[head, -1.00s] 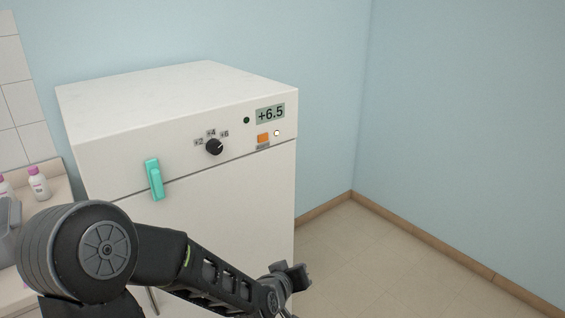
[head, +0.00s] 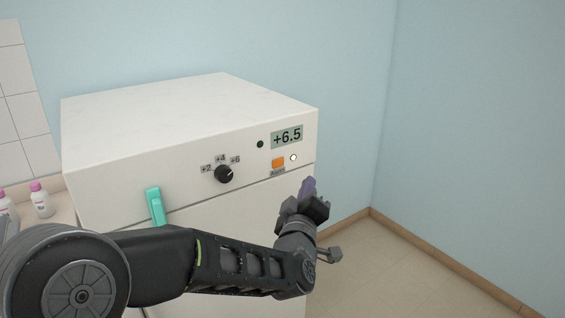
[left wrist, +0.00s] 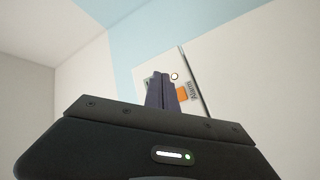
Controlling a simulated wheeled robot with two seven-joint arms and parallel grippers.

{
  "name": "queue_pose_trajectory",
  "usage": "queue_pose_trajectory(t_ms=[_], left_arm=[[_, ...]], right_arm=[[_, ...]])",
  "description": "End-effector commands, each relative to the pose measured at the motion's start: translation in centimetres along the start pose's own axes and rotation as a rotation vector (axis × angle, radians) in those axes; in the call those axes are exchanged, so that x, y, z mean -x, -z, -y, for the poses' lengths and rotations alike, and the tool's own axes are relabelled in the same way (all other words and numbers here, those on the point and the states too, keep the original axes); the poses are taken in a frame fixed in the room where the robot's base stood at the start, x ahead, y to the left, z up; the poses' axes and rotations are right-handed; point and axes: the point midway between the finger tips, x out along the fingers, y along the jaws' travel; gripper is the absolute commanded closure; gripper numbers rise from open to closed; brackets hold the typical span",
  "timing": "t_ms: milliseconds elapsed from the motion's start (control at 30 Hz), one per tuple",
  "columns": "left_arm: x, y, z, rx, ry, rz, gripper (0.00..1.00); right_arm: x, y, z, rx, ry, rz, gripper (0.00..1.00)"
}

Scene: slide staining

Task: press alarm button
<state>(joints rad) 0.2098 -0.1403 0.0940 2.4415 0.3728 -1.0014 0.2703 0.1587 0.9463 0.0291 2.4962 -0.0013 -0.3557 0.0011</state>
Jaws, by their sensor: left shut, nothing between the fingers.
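The orange alarm button (head: 278,163) is on the upper front panel of the white fridge (head: 190,110), above a small label. A small round white light (head: 294,157) sits to its right. My left gripper (head: 308,186) is shut and empty, a little below and to the right of the button, apart from it in the head view. In the left wrist view the shut fingers (left wrist: 160,90) point toward the panel, with the orange button (left wrist: 182,95) just to their right, partly hidden by them. My right gripper is in neither view.
The panel also has a display (head: 287,137) reading +6.5, a dark round spot (head: 260,144) and a black dial (head: 224,174). A teal handle (head: 155,206) is at the left. Bottles (head: 41,199) stand on a counter at far left. Open floor lies right of the fridge.

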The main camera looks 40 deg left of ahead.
Motion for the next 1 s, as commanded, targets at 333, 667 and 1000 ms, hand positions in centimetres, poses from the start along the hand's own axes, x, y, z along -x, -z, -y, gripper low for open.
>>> queue_pose_trajectory(t_ms=[333,667,1000], left_arm=[[-0.6,0.3,0.4,-0.001,0.001,0.001,1.0],[-3.2,2.2,2.3,-0.001,0.002,0.001,1.0],[-5.7,3.9,4.4,-0.001,0.0,0.002,1.0]], right_arm=[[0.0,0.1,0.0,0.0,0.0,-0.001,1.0],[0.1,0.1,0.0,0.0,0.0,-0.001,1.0],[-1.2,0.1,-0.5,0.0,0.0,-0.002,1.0]])
